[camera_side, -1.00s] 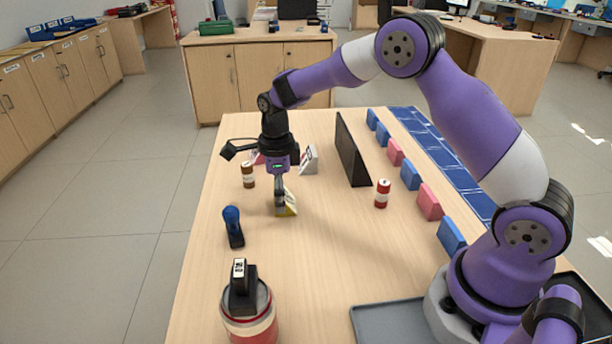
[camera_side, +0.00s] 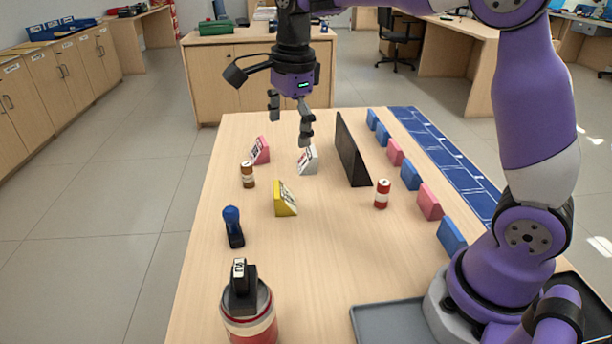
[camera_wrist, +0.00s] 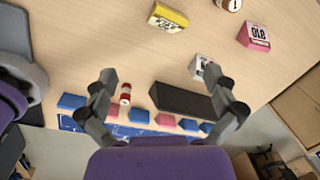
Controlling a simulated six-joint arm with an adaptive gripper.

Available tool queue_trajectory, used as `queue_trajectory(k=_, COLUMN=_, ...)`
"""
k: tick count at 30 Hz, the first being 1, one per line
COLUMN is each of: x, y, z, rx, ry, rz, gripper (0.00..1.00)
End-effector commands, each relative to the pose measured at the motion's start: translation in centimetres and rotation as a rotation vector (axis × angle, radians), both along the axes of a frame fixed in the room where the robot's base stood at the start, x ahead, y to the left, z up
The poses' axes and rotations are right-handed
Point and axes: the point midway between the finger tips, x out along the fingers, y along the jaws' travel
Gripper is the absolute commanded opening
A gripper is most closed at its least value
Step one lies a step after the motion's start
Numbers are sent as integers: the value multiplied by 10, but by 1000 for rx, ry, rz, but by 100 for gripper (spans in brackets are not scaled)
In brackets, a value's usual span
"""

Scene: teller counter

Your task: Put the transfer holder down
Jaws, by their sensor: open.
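A yellow wedge-shaped holder (camera_side: 285,200) with a printed white face stands on the wooden table, left of the black panel. It also shows near the top of the wrist view (camera_wrist: 169,17). A white holder (camera_side: 308,161) and a pink holder (camera_side: 260,150) of similar shape stand farther back. I cannot read which one is marked as the transfer holder. My gripper (camera_side: 289,117) is raised above the table, its fingers spread and empty, clear of the yellow holder. In the wrist view my gripper (camera_wrist: 160,76) has nothing between its fingers.
The black upright panel (camera_side: 352,150) stands right of the holders. Blue and pink blocks line the right side. The table's middle front is clear.

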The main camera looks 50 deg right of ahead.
Motion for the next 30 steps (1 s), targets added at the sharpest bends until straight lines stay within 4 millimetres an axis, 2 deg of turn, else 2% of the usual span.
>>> queue_trajectory(k=1, x=-17, y=1, z=12, rx=-20, ry=-40, rz=157, gripper=100)
queue_trajectory(k=3, x=-40, y=3, z=23, rx=-66, ry=-95, rz=423, gripper=100)
queue_trajectory(k=6, x=-75, y=5, z=29, rx=-158, ry=-165, rz=796, gripper=100)
queue_trajectory(k=12, x=-132, y=8, z=18, rx=-382, ry=-252, rz=1426, gripper=100)
queue_trajectory(k=15, x=-148, y=9, z=9, rx=-473, ry=-265, rz=1625, gripper=100)
queue_trajectory(k=20, x=-158, y=9, z=1, rx=-544, ry=-267, rz=1776, gripper=100)
queue_trajectory(k=30, x=-159, y=9, z=0, rx=-548, ry=-265, rz=1790, gripper=100)
